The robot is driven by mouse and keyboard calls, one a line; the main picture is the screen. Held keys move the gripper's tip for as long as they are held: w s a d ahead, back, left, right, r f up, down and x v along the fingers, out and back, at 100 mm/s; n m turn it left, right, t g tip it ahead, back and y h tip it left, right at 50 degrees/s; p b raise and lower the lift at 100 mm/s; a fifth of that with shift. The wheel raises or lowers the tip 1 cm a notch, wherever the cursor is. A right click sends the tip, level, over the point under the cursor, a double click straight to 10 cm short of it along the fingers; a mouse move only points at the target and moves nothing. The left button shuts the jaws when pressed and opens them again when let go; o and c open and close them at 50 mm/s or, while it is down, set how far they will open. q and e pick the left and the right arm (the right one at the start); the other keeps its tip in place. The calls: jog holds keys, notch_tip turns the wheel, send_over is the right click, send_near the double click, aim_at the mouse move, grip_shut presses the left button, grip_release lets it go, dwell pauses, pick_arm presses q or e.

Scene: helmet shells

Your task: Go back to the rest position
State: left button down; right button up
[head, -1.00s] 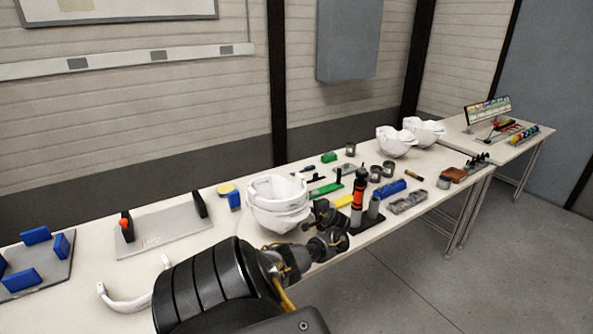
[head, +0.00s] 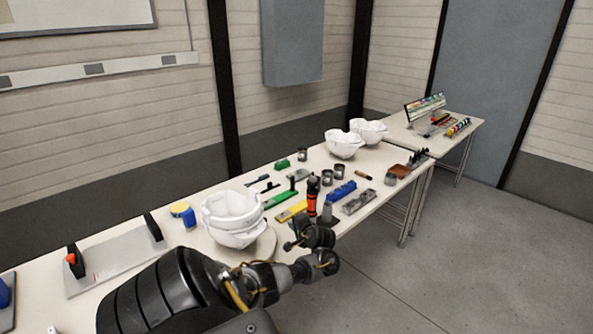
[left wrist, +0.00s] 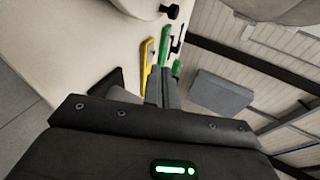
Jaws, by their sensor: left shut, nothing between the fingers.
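My left arm comes in from the lower left of the head view, and its gripper (head: 303,238) is at the front edge of the table, right of the nearest white helmet shells (head: 232,210). In the left wrist view its fingers (left wrist: 160,88) are together with nothing between them. The nearest shells look stacked on a round pale base, apart from the gripper. Two more white shells, one (head: 343,146) and another (head: 369,131), stand farther back on the table. My right gripper is in neither view.
The long table (head: 120,232) carries a grey plate with black uprights, a blue block (head: 340,191), a red-and-black bottle (head: 312,194), a green tool (head: 281,199) and a yellow tool (head: 292,211). A second table (head: 455,138) stands beyond. The floor (head: 455,265) at right is clear.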

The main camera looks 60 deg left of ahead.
pick_arm(q)
jog(key=shift+w+d+r, duration=0.2)
jog(key=shift+d+r, duration=0.05)
jog(key=shift+d, duration=0.2)
jog(key=shift+w+d+r, duration=0.15)
jog(key=shift+d+r, duration=0.05)
jog(key=shift+d, duration=0.2)
